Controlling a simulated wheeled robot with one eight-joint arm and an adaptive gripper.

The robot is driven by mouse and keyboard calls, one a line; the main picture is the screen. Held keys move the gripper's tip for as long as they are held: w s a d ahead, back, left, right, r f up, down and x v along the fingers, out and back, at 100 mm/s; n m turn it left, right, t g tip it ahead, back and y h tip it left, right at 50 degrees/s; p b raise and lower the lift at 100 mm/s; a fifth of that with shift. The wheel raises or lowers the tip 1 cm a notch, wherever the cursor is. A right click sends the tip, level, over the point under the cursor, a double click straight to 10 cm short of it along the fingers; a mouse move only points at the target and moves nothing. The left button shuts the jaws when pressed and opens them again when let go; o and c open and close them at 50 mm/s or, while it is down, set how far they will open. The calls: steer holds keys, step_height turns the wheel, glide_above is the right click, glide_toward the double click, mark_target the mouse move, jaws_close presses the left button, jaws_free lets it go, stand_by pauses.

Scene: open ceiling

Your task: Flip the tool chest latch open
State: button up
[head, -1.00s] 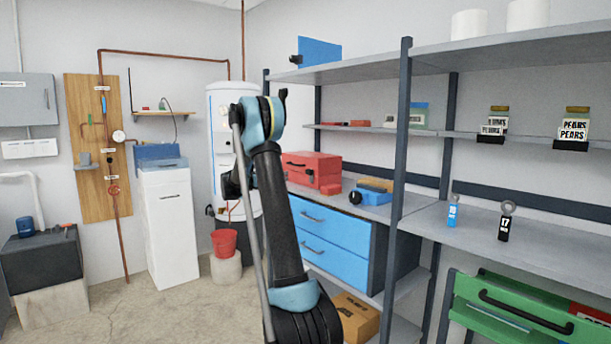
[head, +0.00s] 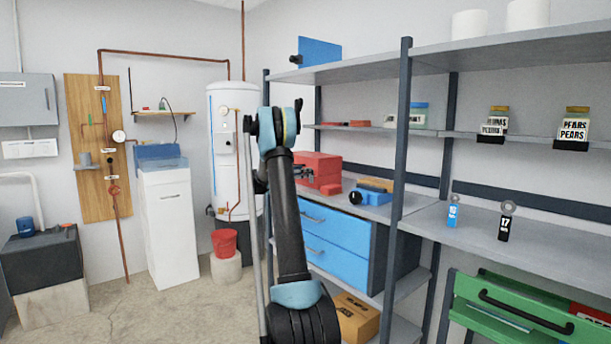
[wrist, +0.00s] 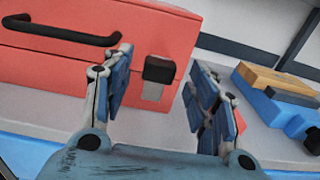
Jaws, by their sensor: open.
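The red tool chest (head: 322,168) sits on the workbench, partly behind my arm in the head view. In the wrist view the chest (wrist: 60,75) fills the upper left, with a black handle (wrist: 65,32) on its front. The latch (wrist: 159,69), a black tab above a pale plate (wrist: 152,91), is on the chest's front near its right end. My gripper (wrist: 172,100) is open and empty, with its fingers to the left and right of the latch in the picture. Contact with the latch cannot be told. In the head view my gripper (head: 300,175) is small before the chest.
A blue tool with a wooden block (wrist: 262,80) lies right of the chest on the bench. A small red piece (head: 331,189) lies before the chest. Blue drawers (head: 328,233) are below. A shelf post (head: 402,130) stands to the right.

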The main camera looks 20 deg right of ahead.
steer(key=shift+x, duration=1.4)
jaws_close()
steer(key=shift+a, duration=0.1)
